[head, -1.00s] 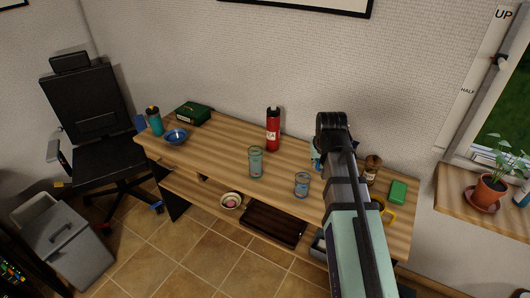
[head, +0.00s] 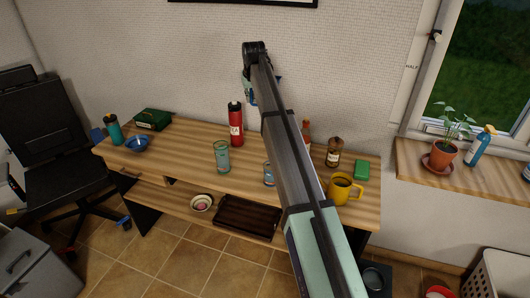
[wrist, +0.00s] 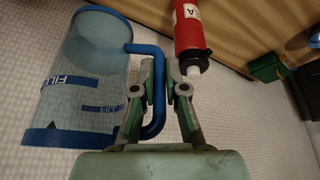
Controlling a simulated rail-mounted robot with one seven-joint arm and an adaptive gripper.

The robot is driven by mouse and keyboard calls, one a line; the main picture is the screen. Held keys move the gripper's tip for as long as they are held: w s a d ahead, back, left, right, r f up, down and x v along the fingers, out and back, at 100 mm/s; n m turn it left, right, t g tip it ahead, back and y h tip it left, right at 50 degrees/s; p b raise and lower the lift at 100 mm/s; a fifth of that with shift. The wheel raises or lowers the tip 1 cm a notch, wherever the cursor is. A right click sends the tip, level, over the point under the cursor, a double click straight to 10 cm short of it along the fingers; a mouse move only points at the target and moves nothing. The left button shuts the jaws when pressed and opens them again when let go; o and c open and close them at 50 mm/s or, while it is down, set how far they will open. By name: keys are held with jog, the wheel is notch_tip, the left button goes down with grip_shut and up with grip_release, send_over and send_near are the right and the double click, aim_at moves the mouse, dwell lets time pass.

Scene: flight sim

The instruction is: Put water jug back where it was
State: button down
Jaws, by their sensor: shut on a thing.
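The water jug is a clear vessel with blue rim, base band, handle and "FILL" markings. It fills the left of the wrist view (wrist: 85,78). My gripper (wrist: 160,88) is shut on its blue handle. In the head view my arm hides most of the jug; a small bluish part (head: 248,90) shows beside the arm's end, above the back of the desk, in front of the wall. The jug appears held clear of the desk.
A windowsill (head: 425,178) is at the right.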

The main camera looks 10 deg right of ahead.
jog(key=shift+f, duration=0.25)
notch_tip(320, 180, down, 19)
jog(key=p, duration=0.4)
jog(key=shift+f, duration=0.2)
jog(key=shift+f, duration=0.2)
jog(key=c, duration=1.2)
grip_release()
jog(key=shift+r, duration=0.1)
jog(key=b+v, duration=0.2)
jog(key=v, duration=1)
jog(key=shift+r, duration=0.15)
